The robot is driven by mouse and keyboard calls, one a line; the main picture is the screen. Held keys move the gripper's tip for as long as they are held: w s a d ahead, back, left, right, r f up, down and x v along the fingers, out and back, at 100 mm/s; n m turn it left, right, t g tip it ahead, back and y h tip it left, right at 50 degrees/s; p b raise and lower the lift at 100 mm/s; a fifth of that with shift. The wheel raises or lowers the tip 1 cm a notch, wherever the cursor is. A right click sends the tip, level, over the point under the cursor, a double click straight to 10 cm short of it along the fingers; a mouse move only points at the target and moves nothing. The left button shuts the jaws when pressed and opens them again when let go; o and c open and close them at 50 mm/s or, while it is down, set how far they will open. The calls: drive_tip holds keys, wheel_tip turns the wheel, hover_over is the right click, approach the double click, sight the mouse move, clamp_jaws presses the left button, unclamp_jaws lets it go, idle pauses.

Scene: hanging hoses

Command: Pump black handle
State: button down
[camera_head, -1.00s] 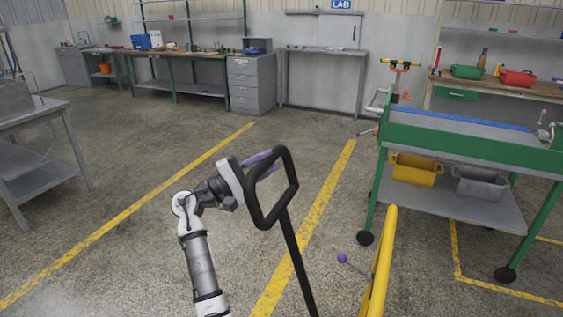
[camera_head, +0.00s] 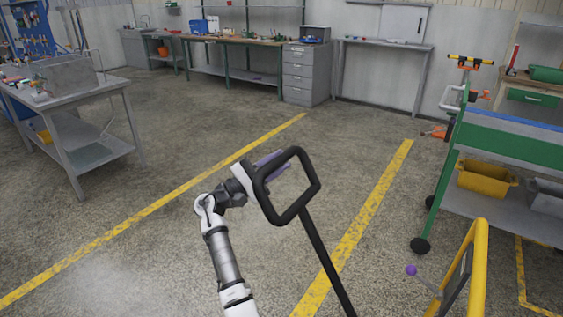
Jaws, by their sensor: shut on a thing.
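The black handle (camera_head: 307,172) is a squared loop on top of a long black shaft (camera_head: 327,262). It stands tilted in the middle of the head view, and the shaft runs down out of the frame. My gripper (camera_head: 270,162) is at the upper left side of the loop and is shut on it. The loop partly hides the gripper's fingers. My arm comes up from the bottom of the frame, left of the shaft.
A yellow rail (camera_head: 477,270) with a purple-knobbed lever (camera_head: 411,270) stands at the lower right. A green wheeled cart (camera_head: 508,145) holding a yellow bin (camera_head: 486,179) is behind it. A grey table (camera_head: 72,89) stands at left. Floor between is clear.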

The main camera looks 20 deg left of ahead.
drive_tip(key=shift+a+f, duration=0.1)
drive_tip(key=shift+a, duration=0.05)
drive_tip(key=c, duration=1.2)
unclamp_jaws()
drive_tip(key=shift+o, duration=0.2)
drive_tip(key=b+v, duration=0.4)
drive_tip(key=v, duration=1)
drive_tip(key=shift+w, duration=0.1)
